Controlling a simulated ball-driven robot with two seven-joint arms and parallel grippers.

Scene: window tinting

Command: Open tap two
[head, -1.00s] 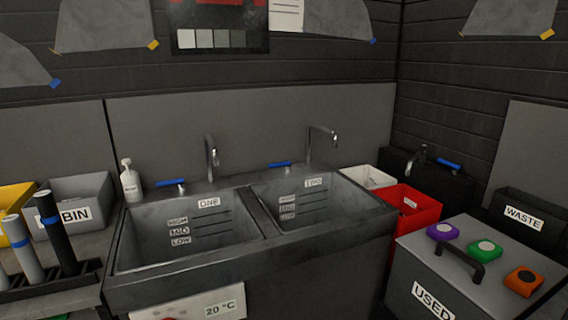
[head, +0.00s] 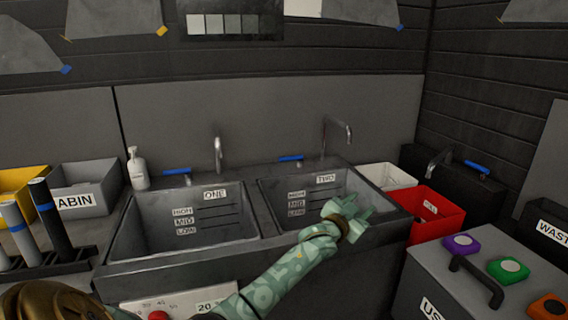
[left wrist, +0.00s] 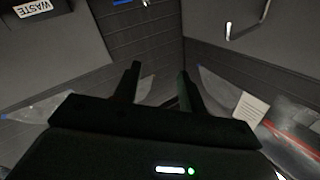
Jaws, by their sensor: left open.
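Tap two is a curved metal spout (head: 348,130) behind the sink basin labelled TWO (head: 326,179), on the right half of the double sink. Its blue lever (head: 290,158) lies to the left of the spout, roughly level. My left gripper (head: 366,207) is open and empty over the front right part of basin TWO, nearer to me than the lever and right of it. In the left wrist view its two dark fingers (left wrist: 158,85) stand apart with nothing between them. A metal spout (left wrist: 248,22) shows there at upper right. My right gripper is not in view.
Basin ONE (head: 215,194) has its own spout (head: 218,154) and blue lever (head: 177,171). A soap bottle (head: 138,170) stands at left. A red bin (head: 432,213) and white bin (head: 388,177) sit right of the sink. A third tap's blue lever (head: 477,168) is further right.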

